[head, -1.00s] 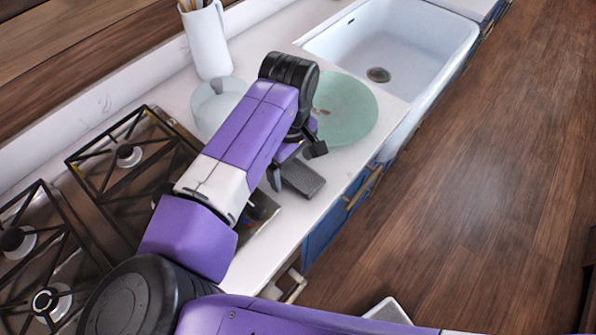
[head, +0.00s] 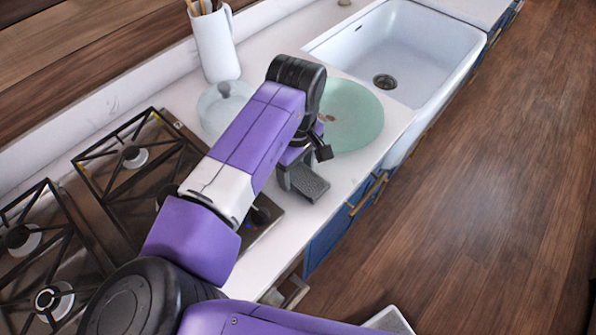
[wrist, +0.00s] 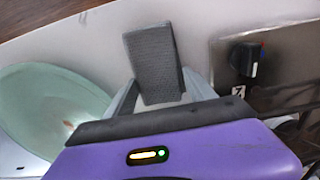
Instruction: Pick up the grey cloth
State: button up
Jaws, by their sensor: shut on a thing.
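The grey cloth (head: 310,184) is a small dark grey textured piece at the front part of the white counter, in front of the green plate. It also shows in the wrist view (wrist: 152,60), standing out beyond my gripper. My gripper (head: 291,178) is at the cloth and shut on it. In the wrist view my gripper's fingers (wrist: 160,88) are on either side of the cloth's near end. In the head view my arm hides part of the gripper. Whether the cloth still touches the counter is hard to tell.
The round green plate (head: 352,118) lies just beyond the cloth. A glass lid or dish (head: 222,108) and a white utensil jug (head: 214,48) stand behind my arm. The gas hob (head: 120,165) is at left, the white sink (head: 405,50) beyond. The counter's front edge is close by.

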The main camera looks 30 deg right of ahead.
aim_at(297, 172)
notch_tip(297, 172, up, 19)
jog(key=b, duration=0.1)
jog(key=shift+r, duration=0.15)
